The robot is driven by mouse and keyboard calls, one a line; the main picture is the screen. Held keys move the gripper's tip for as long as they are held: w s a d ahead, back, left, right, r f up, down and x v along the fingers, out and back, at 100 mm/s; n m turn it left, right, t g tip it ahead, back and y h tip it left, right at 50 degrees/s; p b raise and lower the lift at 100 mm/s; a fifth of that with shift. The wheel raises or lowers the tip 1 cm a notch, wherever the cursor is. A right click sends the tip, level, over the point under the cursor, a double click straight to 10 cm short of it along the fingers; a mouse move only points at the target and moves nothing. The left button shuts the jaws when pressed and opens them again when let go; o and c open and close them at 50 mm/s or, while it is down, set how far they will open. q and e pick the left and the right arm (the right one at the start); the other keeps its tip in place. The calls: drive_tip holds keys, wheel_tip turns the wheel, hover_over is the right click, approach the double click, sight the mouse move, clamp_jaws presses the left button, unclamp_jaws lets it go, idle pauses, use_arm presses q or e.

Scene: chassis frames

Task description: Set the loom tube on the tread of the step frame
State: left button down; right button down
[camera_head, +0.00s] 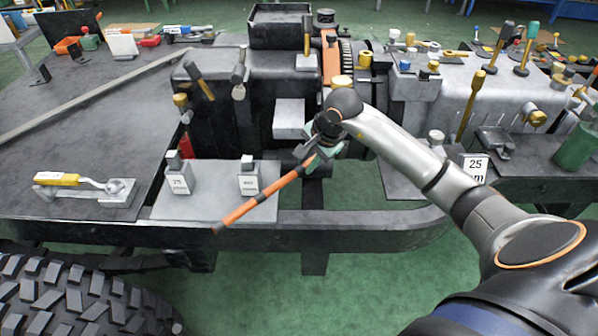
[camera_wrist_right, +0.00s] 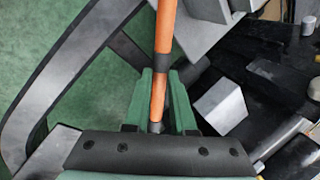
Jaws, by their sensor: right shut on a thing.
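The loom tube, a long orange rod with dark bands (camera_head: 262,199), is held at its upper right end by my right gripper (camera_head: 322,153). It slants down to the left, and its free end is near the front edge of a grey plate. In the right wrist view the tube (camera_wrist_right: 165,35) runs away from between the green fingers (camera_wrist_right: 160,100), which are shut on it. A dark curved rail (camera_head: 370,219) along the front looks like part of the step frame; I cannot tell which surface is its tread. My left gripper is not in view.
The grey plate (camera_head: 212,205) carries two labelled blocks (camera_head: 179,178) (camera_head: 249,178). A yellow-handled tool (camera_head: 60,180) lies on the dark surface at left. Upright hammers and a block marked 25 (camera_head: 474,167) stand around. Green floor shows below the rail, with a large tyre (camera_head: 70,305) at lower left.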

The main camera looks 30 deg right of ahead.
drive_tip(key=shift+d+x, duration=0.15)
drive_tip(key=shift+x, duration=1.8)
drive_tip(key=shift+d+x, duration=0.1)
drive_tip(key=shift+x, duration=1.85)
drive_tip(key=shift+w, duration=0.2)
drive_tip(key=shift+f, duration=0.1)
drive_tip(key=c, duration=0.8)
unclamp_jaws()
drive_tip(key=shift+o, duration=0.2)
